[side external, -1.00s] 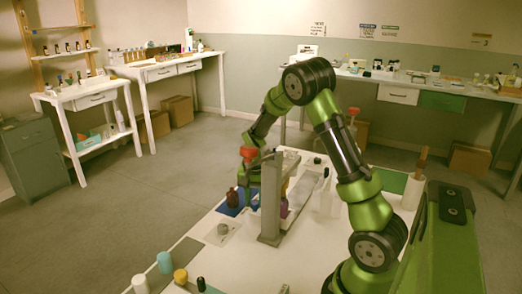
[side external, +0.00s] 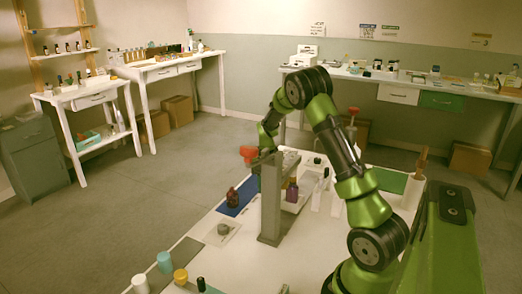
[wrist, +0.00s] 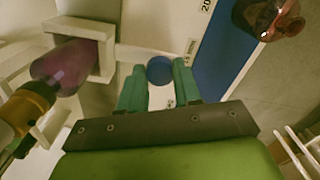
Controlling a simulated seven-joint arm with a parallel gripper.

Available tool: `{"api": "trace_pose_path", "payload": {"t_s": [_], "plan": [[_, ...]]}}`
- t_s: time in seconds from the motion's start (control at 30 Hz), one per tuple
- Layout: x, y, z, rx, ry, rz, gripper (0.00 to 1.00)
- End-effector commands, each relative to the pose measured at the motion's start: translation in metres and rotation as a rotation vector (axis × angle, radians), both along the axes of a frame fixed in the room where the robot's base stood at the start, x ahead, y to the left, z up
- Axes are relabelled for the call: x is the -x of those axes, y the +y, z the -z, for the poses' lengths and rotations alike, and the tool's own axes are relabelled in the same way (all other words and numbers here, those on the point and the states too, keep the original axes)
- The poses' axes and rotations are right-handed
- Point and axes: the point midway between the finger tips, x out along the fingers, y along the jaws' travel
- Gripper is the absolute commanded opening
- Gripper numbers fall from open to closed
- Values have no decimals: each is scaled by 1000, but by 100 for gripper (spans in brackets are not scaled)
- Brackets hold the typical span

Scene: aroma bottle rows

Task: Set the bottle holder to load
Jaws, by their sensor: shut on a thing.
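The bottle holder is a white bracket (wrist: 106,45) around a purple bottle (wrist: 65,66) at the left of the wrist view. A white bar runs from it to a round blue knob (wrist: 160,70). My gripper (wrist: 159,80) has its teal fingers on either side of the knob and is shut on it. In the side view the purple bottle (side external: 292,190) shows behind the grey upright stand (side external: 271,202), which mostly hides my gripper. Printed marks lie beside the bar; I cannot read a "load" mark.
A dark red bottle (side external: 232,198) stands by the blue mat (side external: 245,190), left of the stand. A red knob (side external: 249,151) sticks out from the stand's top. Blue, yellow and white-capped containers stand at the table's front left. The front middle is mostly clear.

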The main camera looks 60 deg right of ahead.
Motion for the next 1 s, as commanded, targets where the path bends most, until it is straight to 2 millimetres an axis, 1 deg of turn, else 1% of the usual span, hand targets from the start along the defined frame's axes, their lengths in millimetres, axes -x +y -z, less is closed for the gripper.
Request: {"api": "trace_pose_path", "payload": {"t_s": [0.03, 0.2, 0.33, 0.5, 0.7, 1.0], "plan": [[1, -13, -1, 5, -1, 6, 0], [1, -43, -1, 5, -1, 6, 0], [1, -63, -1, 5, -1, 5, 0], [1, -82, -1, 4, -1, 4, 0], [1, -95, -1, 4, 0, 3, 0], [1, -99, -2, 5, 0, 1, 0]]}}
